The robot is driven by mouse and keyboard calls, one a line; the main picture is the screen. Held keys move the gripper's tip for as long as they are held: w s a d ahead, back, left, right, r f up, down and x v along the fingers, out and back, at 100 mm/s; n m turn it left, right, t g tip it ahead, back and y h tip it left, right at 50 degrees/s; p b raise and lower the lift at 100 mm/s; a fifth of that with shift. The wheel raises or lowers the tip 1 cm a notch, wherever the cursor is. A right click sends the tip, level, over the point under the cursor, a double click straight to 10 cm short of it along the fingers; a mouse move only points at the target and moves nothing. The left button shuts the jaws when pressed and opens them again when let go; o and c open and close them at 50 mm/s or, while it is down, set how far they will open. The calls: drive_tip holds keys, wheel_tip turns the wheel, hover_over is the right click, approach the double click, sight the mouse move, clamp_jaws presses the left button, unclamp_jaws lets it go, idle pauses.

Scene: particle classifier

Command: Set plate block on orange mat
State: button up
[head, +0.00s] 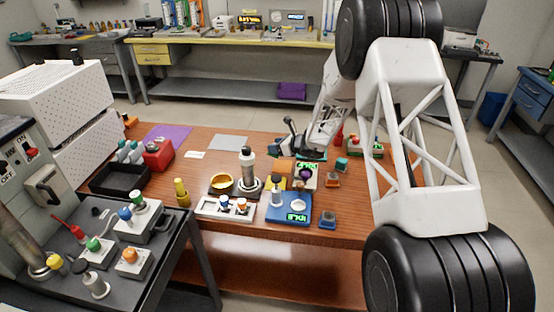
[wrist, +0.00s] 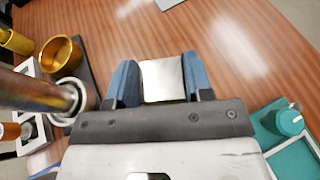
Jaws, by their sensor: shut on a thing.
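My gripper (head: 279,148) is over the middle of the table in the head view. In the wrist view its blue fingers (wrist: 161,82) are shut on a pale metallic plate block (wrist: 162,80). The block sits between the fingers, its flat face towards the camera. I cannot make out the block in the head view. I cannot make out the orange mat in the wrist view.
A tall metal cylinder (head: 247,166) and a brass bowl (head: 221,183) stand left of the mats. A blue scale (head: 289,211) is in front, and small teal and orange devices (head: 333,180) are to the right. Table around a grey mat (head: 228,142) is clear.

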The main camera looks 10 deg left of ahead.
drive_tip(key=shift+f, duration=1.15)
drive_tip(key=shift+f, duration=1.9)
drive_tip(key=shift+f, duration=0.15)
drive_tip(key=o, duration=1)
drive_tip(key=shift+o, duration=0.2)
drive_tip(key=shift+s+d+r, duration=0.15)
drive_tip(key=shift+d+r, duration=0.15)
drive_tip(key=shift+d, duration=0.05)
drive_tip(key=v, duration=1.1)
drive_tip(key=shift+s+d, duration=0.1)
